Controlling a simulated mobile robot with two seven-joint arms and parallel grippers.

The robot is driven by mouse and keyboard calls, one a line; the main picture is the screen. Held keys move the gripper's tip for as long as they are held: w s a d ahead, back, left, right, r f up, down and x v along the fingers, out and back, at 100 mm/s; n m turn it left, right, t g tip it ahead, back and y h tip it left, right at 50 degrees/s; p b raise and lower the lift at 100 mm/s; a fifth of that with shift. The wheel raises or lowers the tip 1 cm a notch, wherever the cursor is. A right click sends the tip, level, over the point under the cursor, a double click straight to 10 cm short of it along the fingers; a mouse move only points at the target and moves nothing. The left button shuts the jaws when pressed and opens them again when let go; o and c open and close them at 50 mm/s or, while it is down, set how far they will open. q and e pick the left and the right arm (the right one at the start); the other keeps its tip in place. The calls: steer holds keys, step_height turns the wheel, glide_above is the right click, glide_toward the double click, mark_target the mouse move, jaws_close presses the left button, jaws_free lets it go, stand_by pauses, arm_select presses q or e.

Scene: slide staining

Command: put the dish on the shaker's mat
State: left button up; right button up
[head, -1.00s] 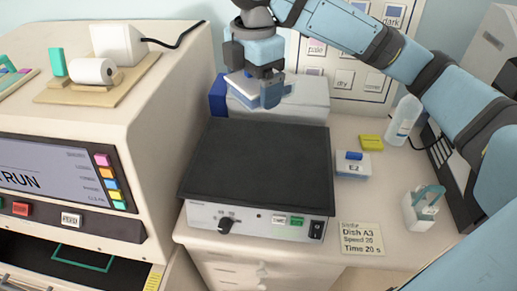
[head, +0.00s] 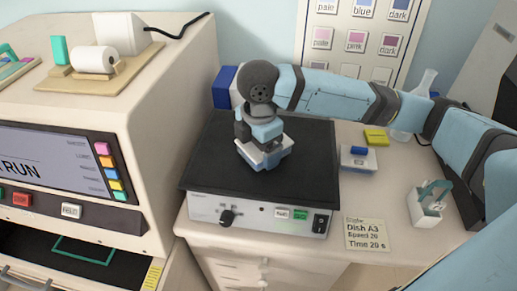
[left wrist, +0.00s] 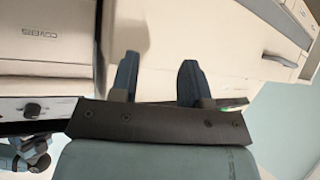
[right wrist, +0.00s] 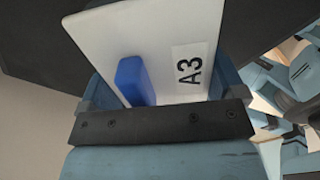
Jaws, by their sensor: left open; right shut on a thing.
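The dish is a white, flat box with a blue handle and an A3 label, in the right wrist view (right wrist: 150,40). My right gripper (head: 263,150) is shut on the dish (head: 270,161) over the middle of the shaker's black mat (head: 215,150). I cannot tell whether the dish touches the mat. The shaker (head: 255,213) has a knob and switches on its white front. My left gripper (left wrist: 160,85) is open and empty in the left wrist view, and it is outside the head view.
A similar white dish with a blue handle (head: 357,158) stands right of the shaker, near a yellow block (head: 376,137). A note reading Dish A3 (head: 366,234) lies at the front. A bottle and a small white caddy (head: 429,203) are further right. The stainer (head: 100,130) stands left.

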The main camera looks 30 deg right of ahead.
steer(key=shift+f, duration=0.5)
steer(key=o, duration=0.8)
steer(key=shift+f, duration=0.1)
step_height(320, 180, up, 12)
steer(key=shift+r+p, duration=0.15)
steer(key=shift+p, duration=0.25)
